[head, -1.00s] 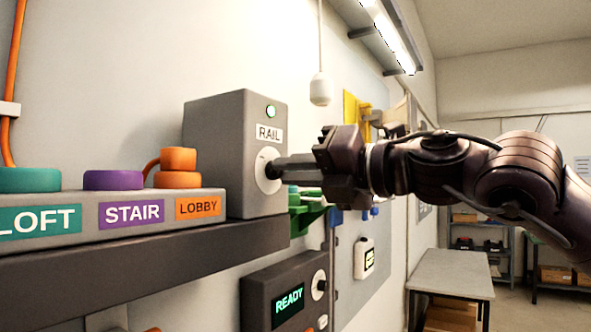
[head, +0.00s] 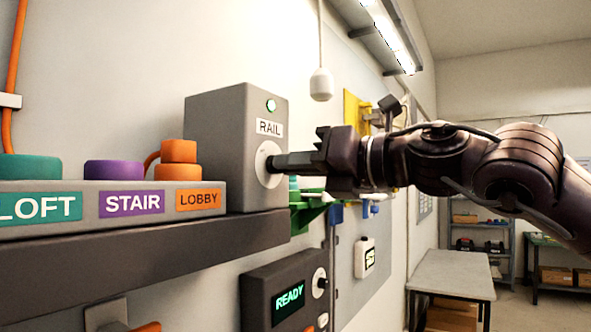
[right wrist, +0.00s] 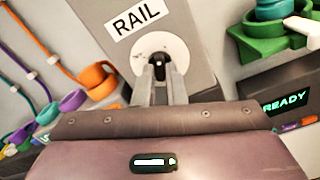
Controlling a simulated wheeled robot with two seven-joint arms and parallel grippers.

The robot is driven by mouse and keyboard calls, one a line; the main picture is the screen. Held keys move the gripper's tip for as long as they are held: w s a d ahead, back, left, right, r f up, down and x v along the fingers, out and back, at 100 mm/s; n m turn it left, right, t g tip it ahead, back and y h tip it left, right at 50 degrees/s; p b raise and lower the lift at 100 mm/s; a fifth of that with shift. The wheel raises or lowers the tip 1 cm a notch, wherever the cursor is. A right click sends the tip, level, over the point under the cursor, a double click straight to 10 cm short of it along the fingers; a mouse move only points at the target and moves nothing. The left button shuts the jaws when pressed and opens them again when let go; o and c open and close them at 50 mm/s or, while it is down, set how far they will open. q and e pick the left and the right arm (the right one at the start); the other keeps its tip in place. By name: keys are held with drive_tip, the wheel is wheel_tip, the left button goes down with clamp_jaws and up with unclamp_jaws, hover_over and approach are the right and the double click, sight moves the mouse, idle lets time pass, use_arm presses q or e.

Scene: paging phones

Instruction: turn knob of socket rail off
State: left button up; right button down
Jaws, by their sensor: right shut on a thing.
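The socket rail's control is a grey box (head: 225,150) labelled RAIL, standing at the right end of the dark shelf in the head view. Its small lamp (head: 270,105) shows green-white. The knob sits on a round white dial (head: 262,165); it shows as a dark knob (right wrist: 158,64) in the right wrist view. My right gripper (head: 277,163) is shut on the knob, its fingers reaching in from the right. The wrist view shows both fingers (right wrist: 158,80) on either side of the knob, with the box appearing tilted. My left gripper is not in view.
A grey socket strip (head: 110,207) with LOFT, STAIR and LOBBY labels and coloured plugs lies left of the box on the dark shelf (head: 140,260). A dark READY unit (head: 290,290) is below. A white pendant (head: 321,85) hangs above the right arm.

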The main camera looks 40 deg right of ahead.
drive_tip(key=shift+d+n+b, duration=0.1)
drive_tip(key=shift+n+b, duration=2.25)
drive_tip(key=shift+n, duration=4.25)
drive_tip(key=shift+r, duration=0.1)
drive_tip(key=c, duration=1.5)
unclamp_jaws()
drive_tip(key=shift+s, duration=0.1)
